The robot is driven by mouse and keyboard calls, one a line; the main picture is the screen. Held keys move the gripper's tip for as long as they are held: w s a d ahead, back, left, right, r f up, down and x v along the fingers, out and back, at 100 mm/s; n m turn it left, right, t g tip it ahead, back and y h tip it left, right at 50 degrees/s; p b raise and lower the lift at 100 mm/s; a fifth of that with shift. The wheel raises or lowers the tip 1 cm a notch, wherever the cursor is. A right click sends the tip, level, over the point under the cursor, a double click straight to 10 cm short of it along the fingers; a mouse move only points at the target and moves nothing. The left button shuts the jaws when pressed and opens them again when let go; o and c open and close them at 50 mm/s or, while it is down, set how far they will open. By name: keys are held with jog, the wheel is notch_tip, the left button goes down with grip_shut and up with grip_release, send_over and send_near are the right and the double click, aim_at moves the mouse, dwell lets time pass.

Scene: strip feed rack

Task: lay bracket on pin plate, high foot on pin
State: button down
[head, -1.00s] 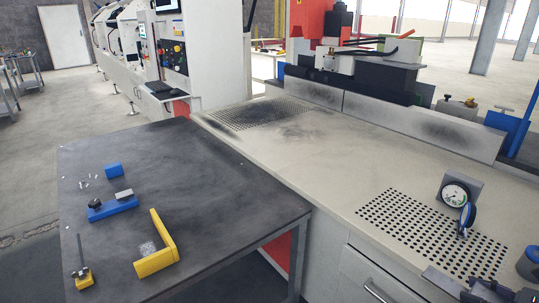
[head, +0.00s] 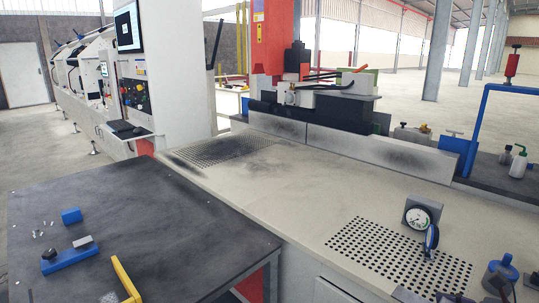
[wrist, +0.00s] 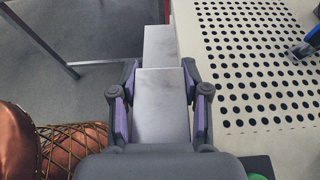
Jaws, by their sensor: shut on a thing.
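My gripper (wrist: 160,78) shows in the wrist view with its two purple-padded fingers on either side of a grey metal bracket (wrist: 161,105). The fingers are shut on it. The bracket looks like a flat bar with a step, its far part (wrist: 160,45) reaching beyond the fingertips. Its near end is hidden by the gripper body. The bracket is over the side of the pale bench, with dark floor to the left. I cannot pick out the pin plate or its pin for certain in either view.
The pale bench (head: 290,205) has a hole grid (head: 385,250), also in the wrist view (wrist: 255,60). A dial gauge (head: 420,216) stands beside the grid. The dark table (head: 170,225) at left holds a blue block (head: 71,215), a blue base (head: 68,260) and a yellow angle piece (head: 125,280).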

jog(key=w+a+r+m+t+h, duration=0.1)
jog(key=w+a+r, duration=0.15)
jog(key=w, duration=0.45)
jog(key=w+a+r+m+t+h, duration=0.1)
jog(key=w+a+r+m, duration=0.1)
jog(key=w+a, duration=0.35)
jog(key=w+a+r+m+t+h, duration=0.2)
jog(key=w+a+r+m+h, duration=0.15)
jog(key=w+a, duration=0.5)
notch_tip(320, 180, up, 16)
jog(key=s+a+p, duration=0.1)
jog(key=p, duration=1.4)
jog(key=shift+s+f, duration=0.15)
jog(key=shift+h, duration=0.25)
